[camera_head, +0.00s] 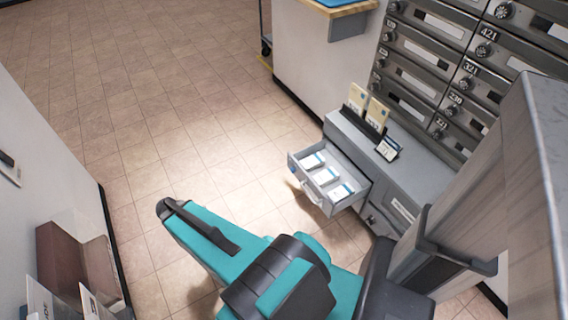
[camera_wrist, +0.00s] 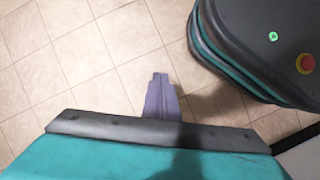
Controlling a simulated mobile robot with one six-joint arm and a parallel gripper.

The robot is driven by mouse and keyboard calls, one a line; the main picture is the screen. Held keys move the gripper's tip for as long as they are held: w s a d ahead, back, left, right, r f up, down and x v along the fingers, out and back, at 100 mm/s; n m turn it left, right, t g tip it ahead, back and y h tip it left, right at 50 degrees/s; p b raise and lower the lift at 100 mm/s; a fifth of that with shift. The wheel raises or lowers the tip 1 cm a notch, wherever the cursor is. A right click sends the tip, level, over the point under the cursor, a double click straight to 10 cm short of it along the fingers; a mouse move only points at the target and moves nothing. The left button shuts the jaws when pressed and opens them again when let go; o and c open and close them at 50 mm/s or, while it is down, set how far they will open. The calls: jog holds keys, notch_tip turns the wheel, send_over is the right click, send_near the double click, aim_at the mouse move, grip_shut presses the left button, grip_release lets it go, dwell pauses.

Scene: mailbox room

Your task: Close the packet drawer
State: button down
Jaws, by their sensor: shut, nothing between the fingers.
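The packet drawer (camera_head: 306,187) stands pulled out from the low grey cabinet (camera_head: 425,178) in the head view. It is grey, with a handle on its front face, and several white packets lie inside. My gripper (camera_wrist: 160,79) shows in the wrist view as a narrow purple-grey pair of fingers, shut and empty, above the tiled floor. In the head view my teal arm reaches to the left, in front of and below the drawer, apart from it. The gripper's fingers cannot be made out there. The drawer does not show in the wrist view.
A wall of numbered metal mailboxes (camera_head: 430,50) rises behind the cabinet. Envelopes in a dark holder (camera_head: 367,105) and a small card stand (camera_head: 388,149) are on the cabinet top. A brown box (camera_head: 75,262) is at the lower left. The tiled floor (camera_head: 150,100) left of the drawer is clear.

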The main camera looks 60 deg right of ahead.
jog(key=w+d+r+n+h+b, duration=0.15)
jog(key=d+b, duration=0.25)
jog(key=d, duration=0.7)
jog(key=w+d+n+h+b, duration=0.2)
jog(key=d+b, duration=0.2)
jog(key=d, duration=0.7)
jog(key=s+d+r+n+h+b, duration=0.1)
jog(key=s+d+r+b, duration=0.1)
jog(key=d, duration=0.5)
jog(key=s+d+r+n+g+b, duration=0.1)
jog(key=s+d+r+b, duration=0.1)
jog(key=d, duration=0.5)
notch_tip(320, 180, up, 2)
jog(key=shift+s+d+r+n+h+b, duration=0.15)
jog(key=shift+s+d+n+h+b, duration=0.25)
jog(key=shift+b, duration=0.5)
jog(key=b, duration=0.5)
send_near(290, 157)
jog(key=shift+x, duration=2.8)
jog(key=shift+w, duration=0.2)
